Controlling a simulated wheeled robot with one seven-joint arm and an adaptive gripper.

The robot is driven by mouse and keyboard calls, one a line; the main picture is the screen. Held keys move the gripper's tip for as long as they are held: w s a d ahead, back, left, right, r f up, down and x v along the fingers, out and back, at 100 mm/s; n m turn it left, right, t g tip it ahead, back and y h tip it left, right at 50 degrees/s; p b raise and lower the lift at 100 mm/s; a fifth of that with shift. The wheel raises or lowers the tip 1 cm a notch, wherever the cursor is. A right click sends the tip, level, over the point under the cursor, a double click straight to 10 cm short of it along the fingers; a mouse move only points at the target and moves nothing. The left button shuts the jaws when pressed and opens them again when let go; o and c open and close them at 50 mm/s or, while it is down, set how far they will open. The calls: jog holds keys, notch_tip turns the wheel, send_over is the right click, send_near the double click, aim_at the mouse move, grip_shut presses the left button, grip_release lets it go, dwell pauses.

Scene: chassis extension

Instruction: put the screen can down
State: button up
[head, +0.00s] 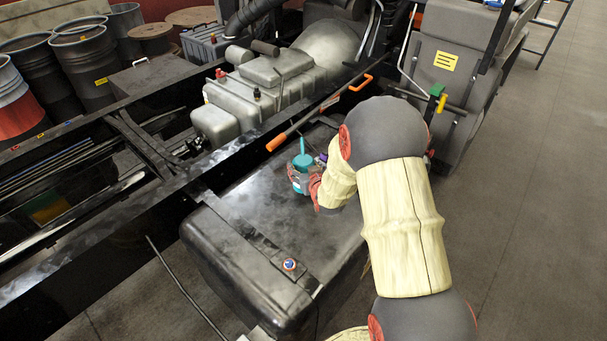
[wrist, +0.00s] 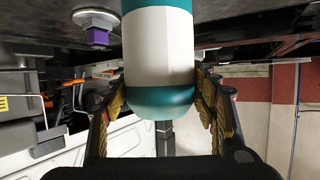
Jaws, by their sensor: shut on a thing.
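The screen can (head: 301,161) is teal with a narrow upright spout. In the wrist view, the can (wrist: 158,48) shows a white band between teal parts. My gripper (head: 303,183) is shut around the can, with one finger on each side in the wrist view (wrist: 163,82). The can is over the top of the black tank (head: 255,205), near its far end beside the frame rail. I cannot tell whether it touches the tank. My fingers hide part of the can in the head view.
A purple-topped fitting (wrist: 97,37) is close to the can. A small blue and red cap (head: 289,265) sits on the tank's near part. An orange-ended bar (head: 277,143) and the chassis rail (head: 150,205) lie beyond. The tank's middle is clear.

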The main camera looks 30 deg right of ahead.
jog(key=shift+w+f, duration=0.15)
jog(key=shift+f, duration=0.05)
jog(key=shift+w+d+f, duration=0.1)
jog(key=shift+f, duration=1.45)
jog(key=shift+f, duration=0.1)
jog(key=o, duration=1.4)
jog(key=shift+b, duration=0.3)
